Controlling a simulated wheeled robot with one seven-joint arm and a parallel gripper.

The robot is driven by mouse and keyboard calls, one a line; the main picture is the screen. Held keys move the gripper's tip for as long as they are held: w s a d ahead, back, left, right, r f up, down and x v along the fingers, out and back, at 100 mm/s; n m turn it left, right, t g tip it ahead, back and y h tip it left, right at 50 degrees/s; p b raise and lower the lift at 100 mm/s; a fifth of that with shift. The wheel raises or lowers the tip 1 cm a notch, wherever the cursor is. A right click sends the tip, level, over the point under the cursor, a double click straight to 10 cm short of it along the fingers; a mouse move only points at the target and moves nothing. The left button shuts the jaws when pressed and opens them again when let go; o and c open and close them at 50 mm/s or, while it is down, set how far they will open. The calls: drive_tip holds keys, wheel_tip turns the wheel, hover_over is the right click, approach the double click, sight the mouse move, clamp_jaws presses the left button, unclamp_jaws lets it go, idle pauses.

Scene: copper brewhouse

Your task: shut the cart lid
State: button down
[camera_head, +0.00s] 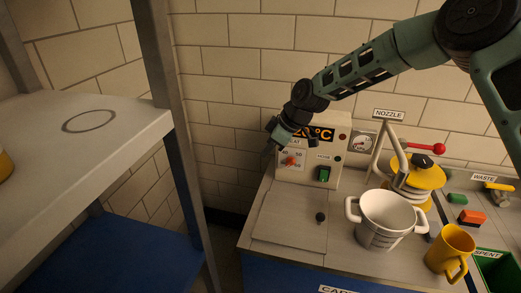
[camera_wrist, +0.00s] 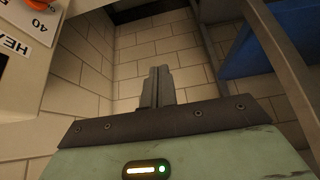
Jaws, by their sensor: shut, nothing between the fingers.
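The cart lid (camera_head: 285,222) is a flat grey panel on the left part of the cart top, with a small black knob (camera_head: 320,217) near its right edge. It lies flat, level with the worktop as far as I can tell. My gripper (camera_head: 268,150) is above and behind the lid, in front of the left side of the control box, touching nothing that I can see. In the wrist view its fingers (camera_wrist: 158,87) are together and empty, with the tiled wall beyond. The lid is not in the wrist view.
The control box (camera_head: 335,155) stands behind the lid. A white two-handled pot (camera_head: 383,225) and a yellow mug (camera_head: 449,252) stand to the right, near a yellow-topped nozzle device (camera_head: 418,172). A grey shelf (camera_head: 110,150) is at left, with a gap before the cart.

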drive_tip(key=s+d+f+b, duration=0.1)
drive_tip(key=s+d+f, duration=0.1)
drive_tip(key=d, duration=0.3)
drive_tip(key=shift+s+d+f, duration=0.15)
drive_tip(key=shift+d+f, duration=0.05)
drive_tip(key=shift+d, duration=0.2)
drive_tip(key=s+a+r+m+g+h, duration=0.1)
drive_tip(key=s+a+r, duration=0.2)
drive_tip(key=s, duration=0.6)
drive_tip(key=s+a+r+g+h, duration=0.1)
drive_tip(key=s+a+r+h, duration=0.15)
drive_tip(key=s, duration=0.65)
drive_tip(key=s+d+r+m+h, duration=0.1)
drive_tip(key=s+d+r+m, duration=0.1)
drive_tip(key=s, duration=0.8)
drive_tip(key=s+d+r+m, duration=0.2)
drive_tip(key=s+d+m, duration=0.1)
drive_tip(key=s, duration=0.8)
drive_tip(key=shift+d+r+h, duration=0.25)
drive_tip(key=shift+d+h, duration=0.1)
drive_tip(key=shift+d, duration=0.2)
